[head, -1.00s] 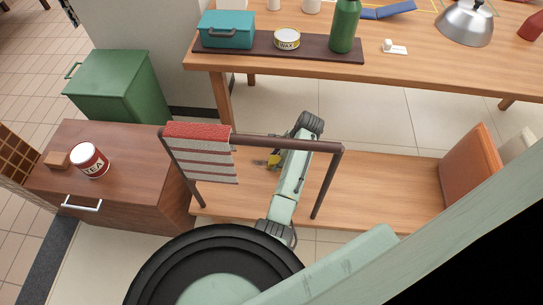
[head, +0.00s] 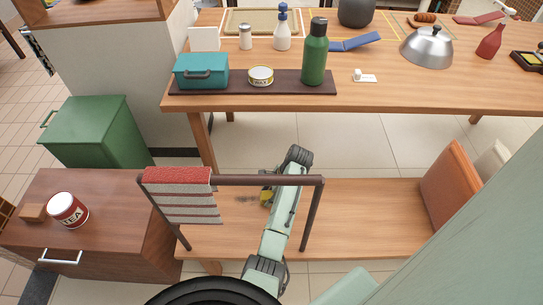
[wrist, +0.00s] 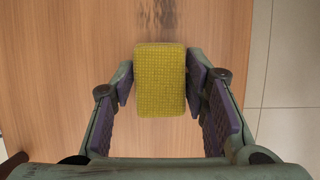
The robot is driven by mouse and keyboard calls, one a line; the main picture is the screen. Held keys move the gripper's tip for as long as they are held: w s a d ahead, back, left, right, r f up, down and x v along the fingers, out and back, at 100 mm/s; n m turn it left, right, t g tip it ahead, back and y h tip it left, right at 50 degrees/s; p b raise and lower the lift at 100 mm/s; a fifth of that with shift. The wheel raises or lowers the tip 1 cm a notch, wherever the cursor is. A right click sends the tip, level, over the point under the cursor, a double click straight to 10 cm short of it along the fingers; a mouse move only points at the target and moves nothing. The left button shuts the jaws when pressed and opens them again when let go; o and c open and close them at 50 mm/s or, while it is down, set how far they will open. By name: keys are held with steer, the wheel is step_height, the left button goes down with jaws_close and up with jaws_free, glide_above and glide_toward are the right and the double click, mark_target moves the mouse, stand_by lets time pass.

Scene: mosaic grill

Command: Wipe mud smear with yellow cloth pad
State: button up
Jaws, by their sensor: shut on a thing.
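The yellow cloth pad (wrist: 160,80) is held between the two purple-lined fingers of my gripper (wrist: 160,88), which is shut on it. In the head view the pad (head: 266,196) shows small beside my arm, over the low wooden bench (head: 375,215). The dark mud smear (head: 245,198) lies on the bench just left of the pad in that view. In the wrist view the smear (wrist: 175,20) runs just beyond the pad's far edge, and the pad may hide part of it. I cannot tell whether the pad touches the wood.
A dark rail frame (head: 270,181) with a red and grey striped towel (head: 180,195) stands in front of the bench, close to my arm. An orange upright panel (head: 452,188) is at the bench's right. A long table (head: 425,98) stands behind.

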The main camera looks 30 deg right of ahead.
mark_target(245, 201)
steer(key=shift+w+a+f, duration=0.1)
steer(key=shift+w+a, duration=0.6)
steer(key=shift+a, duration=0.35)
steer(key=shift+w+a+f, duration=0.1)
steer(key=shift+w+a, duration=0.6)
steer(key=shift+a, duration=0.4)
steer(key=shift+w+a, duration=0.7)
steer(key=shift+a, duration=0.35)
steer(key=shift+w+a+r, duration=0.1)
steer(key=shift+w+a, duration=0.7)
steer(key=shift+a, duration=0.3)
steer(key=shift+w+a+r, duration=0.1)
steer(key=shift+w+a, duration=0.65)
steer(key=shift+a, duration=0.35)
step_height(245, 201, up, 6)
steer(key=shift+r, duration=0.1)
step_height(245, 201, up, 3)
steer(key=shift+f, duration=0.1)
